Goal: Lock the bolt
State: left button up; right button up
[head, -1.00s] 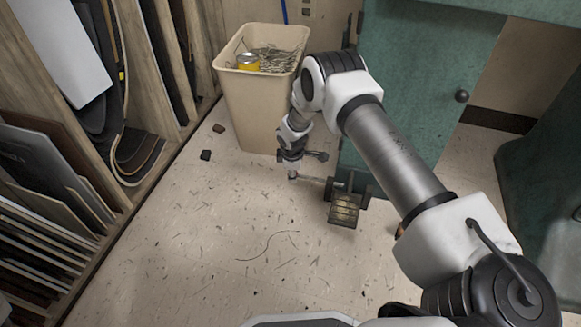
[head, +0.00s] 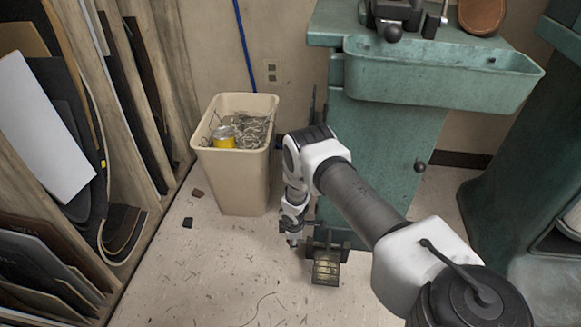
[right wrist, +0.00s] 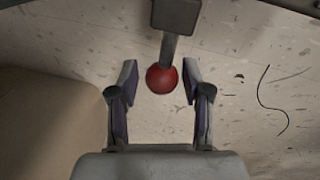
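A grey bar (right wrist: 173,48) ends in a red ball knob (right wrist: 162,80) in the right wrist view. Whether this is the bolt's handle I cannot tell. My right gripper (right wrist: 161,72) is open, with one finger on each side of the knob and visible gaps to both. In the head view my right gripper (head: 293,236) is low by the foot of the teal machine (head: 385,145), left of the pedal (head: 326,268). The knob is mostly hidden there. My left gripper is not in view.
A beige bin (head: 235,180) with wire scraps and a yellow can (head: 223,137) stands left of the machine. A wooden rack (head: 75,130) with sheets lines the left side. A teal trough (head: 440,80) juts from the machine. The floor at front left is mostly clear.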

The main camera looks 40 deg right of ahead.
dwell(0.3)
notch_tip(320, 180, up, 10)
dwell(0.5)
dwell(0.3)
